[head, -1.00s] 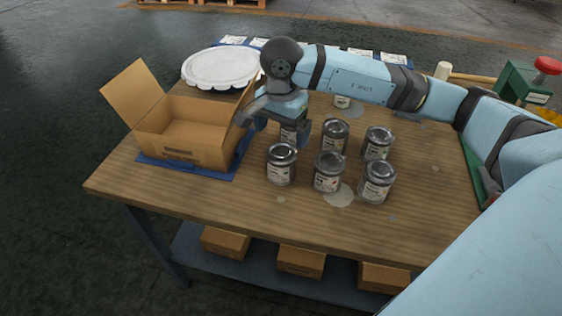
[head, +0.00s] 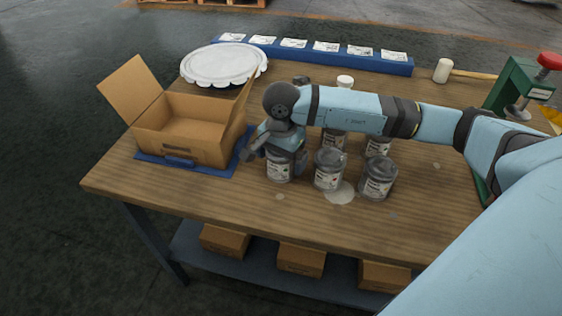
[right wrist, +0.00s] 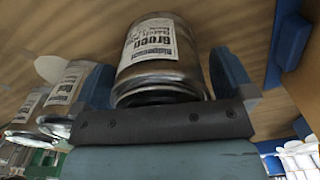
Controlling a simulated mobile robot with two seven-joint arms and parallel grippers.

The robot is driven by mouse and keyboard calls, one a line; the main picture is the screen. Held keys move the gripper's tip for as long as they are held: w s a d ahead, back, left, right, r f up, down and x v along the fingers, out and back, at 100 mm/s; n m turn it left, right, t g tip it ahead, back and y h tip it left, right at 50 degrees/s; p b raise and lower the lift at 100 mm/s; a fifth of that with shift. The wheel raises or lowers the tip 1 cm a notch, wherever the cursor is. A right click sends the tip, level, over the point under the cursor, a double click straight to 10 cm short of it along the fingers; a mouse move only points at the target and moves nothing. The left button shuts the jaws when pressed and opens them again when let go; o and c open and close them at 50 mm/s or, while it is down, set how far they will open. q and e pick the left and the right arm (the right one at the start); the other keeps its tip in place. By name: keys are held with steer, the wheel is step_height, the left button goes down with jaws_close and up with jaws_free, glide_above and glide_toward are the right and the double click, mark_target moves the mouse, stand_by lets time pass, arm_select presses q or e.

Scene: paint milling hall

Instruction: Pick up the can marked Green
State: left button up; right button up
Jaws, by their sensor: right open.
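The can marked Green (right wrist: 160,55) is a grey metal can with a white label, and the word shows in the right wrist view. It fills the space between the two blue fingers of my right gripper (right wrist: 165,78), which is open with a finger on each side. In the head view this can (head: 279,172) stands upright at the front left of the can group, partly hidden under my right gripper (head: 275,156). My left gripper is not in view.
Similar cans stand close to the right, one at front middle (head: 329,170) and one at front right (head: 377,180); others behind are partly hidden by my arm. An open cardboard box (head: 185,145) stands at left. The table's front (head: 250,215) is clear.

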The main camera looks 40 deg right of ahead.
steer(key=c, duration=1.1)
steer(key=shift+r, duration=0.1)
